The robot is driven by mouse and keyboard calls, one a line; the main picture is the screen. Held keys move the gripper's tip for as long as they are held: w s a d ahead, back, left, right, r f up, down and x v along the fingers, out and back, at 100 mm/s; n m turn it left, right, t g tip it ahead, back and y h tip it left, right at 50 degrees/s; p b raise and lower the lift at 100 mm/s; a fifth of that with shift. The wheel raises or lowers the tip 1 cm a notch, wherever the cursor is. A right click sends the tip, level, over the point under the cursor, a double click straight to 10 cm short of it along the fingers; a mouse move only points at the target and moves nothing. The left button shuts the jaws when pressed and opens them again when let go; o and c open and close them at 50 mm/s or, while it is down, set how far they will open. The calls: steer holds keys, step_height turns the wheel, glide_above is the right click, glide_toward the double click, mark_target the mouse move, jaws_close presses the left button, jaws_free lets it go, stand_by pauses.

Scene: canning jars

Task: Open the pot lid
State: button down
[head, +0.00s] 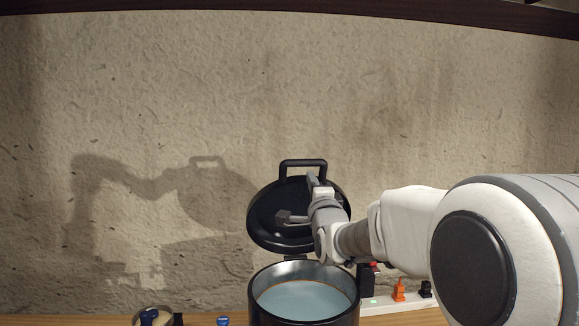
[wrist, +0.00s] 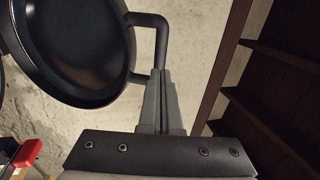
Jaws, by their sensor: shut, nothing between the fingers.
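The black pot (head: 305,318) stands at the bottom middle of the head view, with bluish liquid inside. Its black lid (head: 268,225) stands raised and steeply tilted above the pot's back rim, leaving the mouth uncovered. The lid's loop handle (head: 303,163) is at the top; in the wrist view the lid (wrist: 75,45) and handle (wrist: 163,40) are at the upper left. My gripper (head: 312,178) is in front of the lid, partly covering it. In the wrist view my gripper (wrist: 160,73) is shut and empty, its fingertips close beside the handle; I cannot tell whether they touch.
A white power strip (head: 390,304) with an orange plug (head: 399,290) and a black plug (head: 426,289) lies right of the pot. A jar (head: 152,316) and a blue-topped item (head: 223,321) are at the left. Dark shelving (wrist: 275,75) fills the wrist view's right.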

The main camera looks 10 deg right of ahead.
mark_target(305, 164)
steer(key=shift+p+x, duration=0.8)
steer(key=shift+x, duration=2.15)
